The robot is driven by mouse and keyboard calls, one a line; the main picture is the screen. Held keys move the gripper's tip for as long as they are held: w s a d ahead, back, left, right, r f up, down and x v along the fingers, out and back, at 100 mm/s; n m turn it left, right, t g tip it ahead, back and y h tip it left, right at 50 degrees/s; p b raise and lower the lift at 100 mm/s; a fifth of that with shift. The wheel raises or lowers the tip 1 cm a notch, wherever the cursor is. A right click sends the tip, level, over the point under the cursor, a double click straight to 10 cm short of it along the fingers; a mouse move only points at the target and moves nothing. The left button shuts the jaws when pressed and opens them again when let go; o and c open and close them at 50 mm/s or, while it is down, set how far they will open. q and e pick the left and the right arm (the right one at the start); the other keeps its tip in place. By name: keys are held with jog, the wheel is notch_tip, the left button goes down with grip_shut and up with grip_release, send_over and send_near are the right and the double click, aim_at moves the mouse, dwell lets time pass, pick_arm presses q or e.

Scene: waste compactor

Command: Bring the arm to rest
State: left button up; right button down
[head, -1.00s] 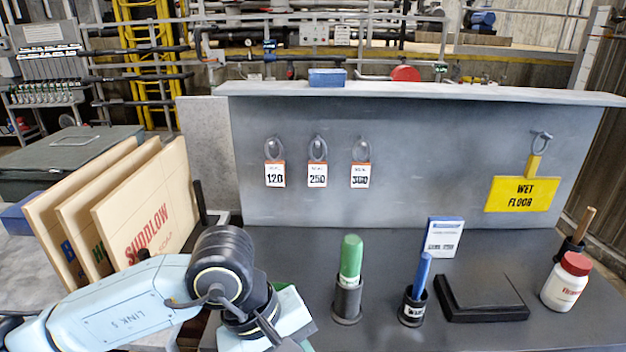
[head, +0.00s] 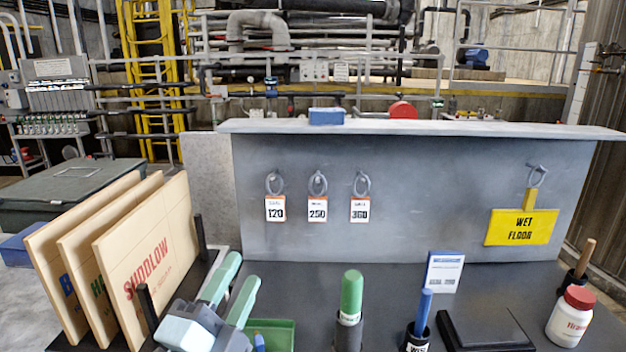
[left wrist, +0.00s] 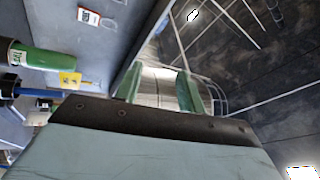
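My left gripper (head: 238,285) shows at the lower middle left of the head view. Its two pale green fingers point up and stand apart with nothing between them. In the left wrist view its fingers (left wrist: 160,88) also stand apart and empty, with the far room behind them. The gripper is beside the boards on the left and in front of the back panel, touching nothing that I can see. My right gripper is in neither view.
Three wooden boards (head: 150,248) stand in a rack at left. A green tray (head: 282,335), a green-handled tool (head: 351,295) in a holder, a blue-handled tool (head: 423,312) and a white jar (head: 569,318) stand on the bench. Tags and a yellow sign (head: 521,227) hang on the panel (head: 430,190).

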pick_arm(q)
jog(key=s+a+f+n+g+y, duration=0.25)
jog(key=a+f+n+g, duration=0.2)
jog(key=f, duration=0.35)
jog(key=s+a+f+n+g+y, duration=0.25)
jog(key=s+f+n+g, duration=0.2)
jog(key=f, duration=0.35)
jog(key=s+a+f+n+g+y, duration=0.25)
jog(key=a+f+n, duration=0.2)
jog(key=f, duration=0.35)
jog(key=s+f+n+g, duration=0.3)
jog(key=s+f+g, duration=0.35)
jog(key=s, duration=0.55)
notch_tip(320, 180, down, 24)
jog(key=s+g, duration=0.1)
jog(key=s+a+f+g, duration=0.1)
jog(key=s+a+f, duration=0.2)
jog(key=s+f, duration=1.2)
jog(key=shift+s+h, duration=0.35)
